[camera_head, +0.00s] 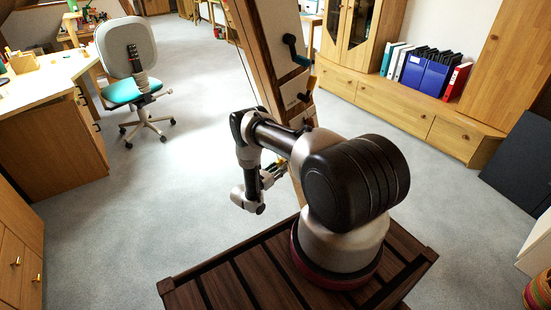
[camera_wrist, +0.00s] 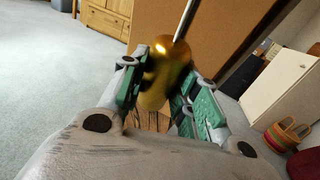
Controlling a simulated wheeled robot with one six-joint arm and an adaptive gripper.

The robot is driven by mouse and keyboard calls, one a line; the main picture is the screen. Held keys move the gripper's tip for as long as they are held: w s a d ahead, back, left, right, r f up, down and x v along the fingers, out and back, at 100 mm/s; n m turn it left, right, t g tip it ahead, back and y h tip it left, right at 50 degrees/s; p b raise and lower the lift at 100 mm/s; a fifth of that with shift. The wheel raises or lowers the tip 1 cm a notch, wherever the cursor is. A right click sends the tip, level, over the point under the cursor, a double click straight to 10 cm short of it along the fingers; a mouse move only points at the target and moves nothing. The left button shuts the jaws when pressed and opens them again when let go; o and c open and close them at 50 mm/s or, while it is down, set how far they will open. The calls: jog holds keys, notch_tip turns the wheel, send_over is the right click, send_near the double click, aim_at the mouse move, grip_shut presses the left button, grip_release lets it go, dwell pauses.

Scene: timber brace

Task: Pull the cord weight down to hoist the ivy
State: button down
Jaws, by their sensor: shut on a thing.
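The cord weight (camera_wrist: 155,88) is a shiny brass-coloured piece between the green-padded fingers of my gripper (camera_wrist: 160,92) in the wrist view. A thin pale cord or rod (camera_wrist: 185,20) runs up from its top and out of the picture. My gripper is shut on the weight. In the head view my gripper (camera_head: 268,180) is beside the lower part of the timber brace (camera_head: 262,50), partly hidden by my arm; the weight is hard to make out there. I do not see the ivy clearly in either view.
A dark crank handle (camera_head: 294,48) sticks out from the brace. A desk (camera_head: 50,120) and a swivel chair (camera_head: 130,75) stand at the left. A low wooden cabinet (camera_head: 400,105) with binders is at the right. The grey carpet (camera_head: 130,220) is clear left of my arm.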

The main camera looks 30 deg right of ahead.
jog(key=shift+s+d+f, duration=0.1)
jog(key=shift+d+f, duration=0.15)
jog(key=shift+f, duration=0.5)
jog(key=shift+d+f, duration=0.2)
jog(key=shift+f, duration=0.5)
jog(key=c, duration=1.1)
grip_release()
jog(key=shift+a, duration=0.15)
jog(key=v, duration=1.1)
jog(key=shift+s+a, duration=0.1)
jog(key=shift+a, duration=0.15)
